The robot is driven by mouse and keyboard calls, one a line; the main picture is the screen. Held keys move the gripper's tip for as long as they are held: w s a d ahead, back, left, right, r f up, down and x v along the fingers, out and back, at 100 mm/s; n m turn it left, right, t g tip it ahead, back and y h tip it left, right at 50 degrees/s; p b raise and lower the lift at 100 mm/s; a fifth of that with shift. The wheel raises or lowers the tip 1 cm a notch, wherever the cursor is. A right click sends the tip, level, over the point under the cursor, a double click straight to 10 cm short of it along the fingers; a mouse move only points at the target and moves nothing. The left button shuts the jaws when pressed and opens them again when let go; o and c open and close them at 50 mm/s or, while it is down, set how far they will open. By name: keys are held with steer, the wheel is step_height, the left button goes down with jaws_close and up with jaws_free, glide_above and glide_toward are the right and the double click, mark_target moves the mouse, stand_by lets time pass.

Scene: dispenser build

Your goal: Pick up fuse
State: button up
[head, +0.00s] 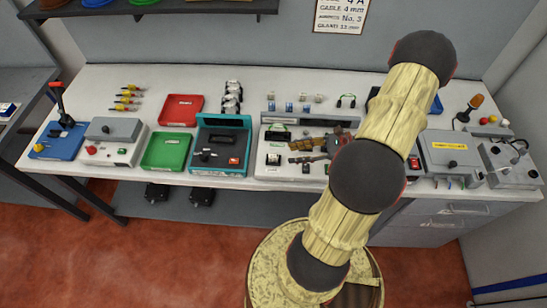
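I cannot pick out the fuse with certainty at this size. Several small blue pieces (304,107) stand in a row at the back middle of the bench, with small grey-white pieces (318,98) just behind them. My arm rises from the bottom middle, bends, and reaches up over the right half of the bench, hiding part of it. Brown and dark parts (308,144) show left of my arm, over the grey-white middle unit. They may belong to my gripper, but its fingertips are not clear, and I cannot tell whether it holds anything.
The white bench (250,82) holds a red tray (181,109), a green tray (166,151), a teal-framed box (221,143) and a grey box (115,138). A blue-based lever unit (60,140) stands far left. Grey boxes (450,153) crowd the right end. A shelf (150,9) hangs above left.

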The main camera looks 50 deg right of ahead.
mark_target(275, 155)
steer(key=x, duration=0.6)
steer(key=shift+w+a+f+b, duration=0.1)
steer(key=shift+w+b, duration=0.15)
steer(key=shift+b, duration=0.05)
steer(key=shift+c, duration=1)
steer(key=c, duration=0.7)
jaws_close()
